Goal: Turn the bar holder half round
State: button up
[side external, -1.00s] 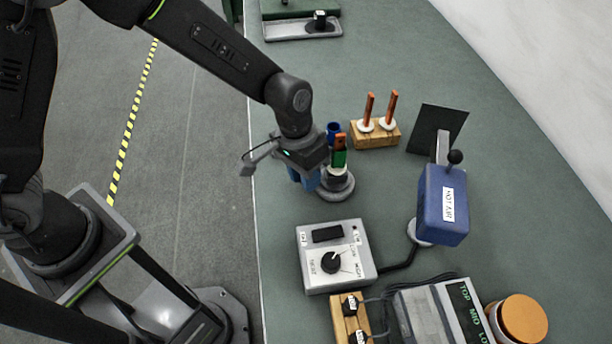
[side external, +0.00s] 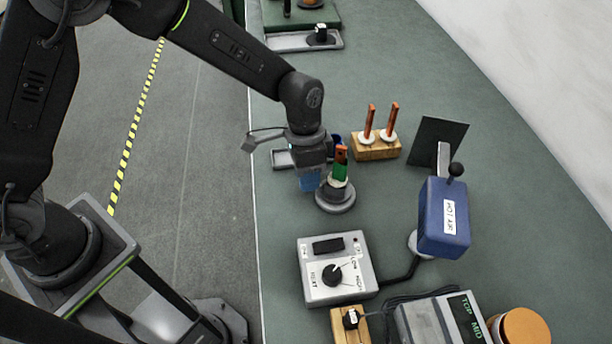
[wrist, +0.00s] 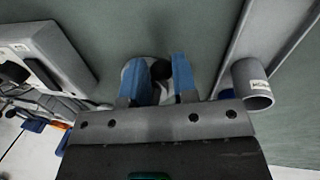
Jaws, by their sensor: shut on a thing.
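The bar holder (side external: 335,203) is a round grey base with a white collar on the bench. An upright copper bar (side external: 341,153) with a green sleeve (side external: 340,171) stands in it. My gripper (side external: 312,183) points down at the holder's left side, its blue fingers low. In the wrist view my gripper (wrist: 159,72) has its two blue fingers around a dark rounded part (wrist: 161,69) over the holder's pale round base (wrist: 130,72). The fingers are shut on this part, which seems to belong to the holder. The grip itself is partly hidden.
A grey control box (side external: 336,268) stands in front of the holder, and a blue hot-air unit (side external: 444,218) to the right. Behind are a wooden rack (side external: 377,148) with two copper bars and a dark panel (side external: 438,141).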

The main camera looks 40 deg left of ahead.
jog(key=shift+w+a+m, duration=0.25)
jog(key=shift+w+m, duration=0.6)
jog(key=shift+m, duration=0.55)
jog(key=shift+w+d+m+g+y, duration=0.1)
jog(key=shift+w+m+g+y, duration=0.15)
jog(key=shift+w+m, duration=0.5)
jog(key=shift+w+d+m+g+y, duration=0.15)
jog(key=shift+w+m+y, duration=0.1)
jog(key=shift+m, duration=0.9)
jog(key=shift+w+d+m+y, duration=0.2)
jog(key=shift+w+m, duration=0.2)
jog(key=shift+m, duration=0.45)
jog(key=shift+w+d+m+y, duration=0.15)
jog(key=shift+w+m, duration=0.25)
jog(key=shift+m, duration=0.45)
jog(key=shift+w+d+m, duration=0.35)
jog(key=shift+m, duration=0.65)
jog(key=shift+d, duration=0.1)
jog(key=o, duration=0.9)
jog(key=w+r, duration=0.1)
jog(key=r, duration=0.8)
jog(key=w+r, duration=0.1)
jog(key=r, duration=0.3)
jog(key=shift+w+d+r, duration=0.25)
jog(key=shift+w+r, duration=0.05)
